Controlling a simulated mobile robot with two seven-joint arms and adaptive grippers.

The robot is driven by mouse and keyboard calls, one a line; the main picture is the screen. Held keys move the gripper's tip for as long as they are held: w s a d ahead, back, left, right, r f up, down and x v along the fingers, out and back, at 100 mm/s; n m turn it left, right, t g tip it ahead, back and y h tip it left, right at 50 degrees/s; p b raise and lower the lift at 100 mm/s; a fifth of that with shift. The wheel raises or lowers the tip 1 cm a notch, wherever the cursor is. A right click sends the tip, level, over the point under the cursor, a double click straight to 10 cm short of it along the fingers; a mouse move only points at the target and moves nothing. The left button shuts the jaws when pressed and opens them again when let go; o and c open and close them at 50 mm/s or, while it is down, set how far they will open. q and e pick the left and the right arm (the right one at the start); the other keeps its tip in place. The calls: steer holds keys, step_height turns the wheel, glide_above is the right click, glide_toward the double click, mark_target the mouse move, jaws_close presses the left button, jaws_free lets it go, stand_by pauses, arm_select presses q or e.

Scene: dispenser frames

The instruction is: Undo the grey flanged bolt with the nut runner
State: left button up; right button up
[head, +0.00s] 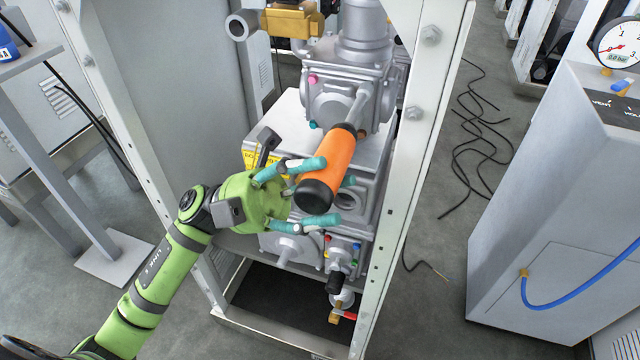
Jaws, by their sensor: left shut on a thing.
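The nut runner (330,163) has an orange body, a black rear end and a grey shaft. My left gripper (318,192), green with teal fingers, is shut around its body near the black end. The nut runner is tilted, its shaft pointing up and away toward the grey cast dispenser unit (340,72). I cannot make out the grey flanged bolt; the shaft tip lies against grey metal of the same tone, so contact is unclear. My right gripper is not in view.
Frame posts (421,130) stand on both sides of the unit. Small pink (312,78) and teal (312,125) fasteners sit on it. A brass-coloured part (292,22) is above. A cabinet with a gauge (618,45) is at right; black cable (480,125) lies on the floor.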

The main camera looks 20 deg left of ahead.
arm_select(q)
steer(key=shift+r, duration=0.1)
stand_by(0.4)
steer(key=s, duration=0.7)
steer(key=shift+a+p, duration=0.15)
steer(key=shift+p, duration=0.15)
